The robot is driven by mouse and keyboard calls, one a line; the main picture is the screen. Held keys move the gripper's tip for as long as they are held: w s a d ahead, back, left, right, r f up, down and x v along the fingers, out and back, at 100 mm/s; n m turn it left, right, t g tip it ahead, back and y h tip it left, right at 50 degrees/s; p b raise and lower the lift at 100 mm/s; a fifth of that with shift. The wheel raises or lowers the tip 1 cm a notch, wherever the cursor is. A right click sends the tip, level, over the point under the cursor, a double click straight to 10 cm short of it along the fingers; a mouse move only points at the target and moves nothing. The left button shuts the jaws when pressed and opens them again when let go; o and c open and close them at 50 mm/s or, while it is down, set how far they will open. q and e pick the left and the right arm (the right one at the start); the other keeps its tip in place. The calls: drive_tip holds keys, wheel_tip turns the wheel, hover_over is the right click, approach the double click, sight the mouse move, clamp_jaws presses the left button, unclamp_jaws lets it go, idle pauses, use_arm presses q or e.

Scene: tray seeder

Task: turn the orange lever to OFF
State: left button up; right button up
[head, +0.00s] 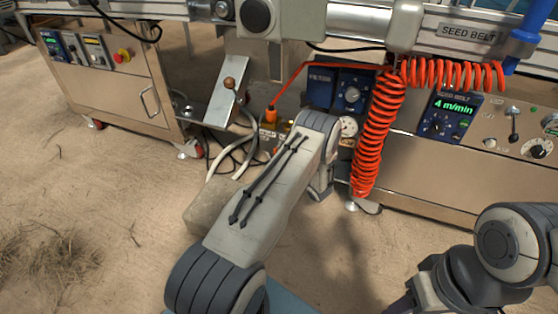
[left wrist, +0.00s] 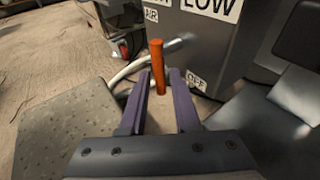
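The orange lever (left wrist: 157,66) stands nearly upright in the left wrist view, in front of a grey box with AIR and OFF labels. The OFF label (left wrist: 196,80) is to the right of the lever. My left gripper (left wrist: 161,76) is open, its two purple fingers on either side of the lever, with a gap to each. I cannot tell how deep the lever is between them. In the head view my left arm hides the gripper and lever. My right arm is at the lower right; only a dark purple bit of its gripper (head: 400,305) shows at the bottom edge.
A coiled orange hose (head: 376,140) hangs right of my left arm, near a pressure gauge (head: 348,127). A slanted metal plate with a brown knob (head: 229,83) stands to the left. A stone block (left wrist: 70,130) lies left of my left gripper. Pale hoses (left wrist: 130,70) run behind the lever.

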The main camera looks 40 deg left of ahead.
use_arm(q)
drive_tip(key=p+v, duration=0.5)
drive_tip(key=v, duration=0.5)
drive_tip(key=shift+d, duration=0.2)
drive_tip(key=shift+s, duration=0.15)
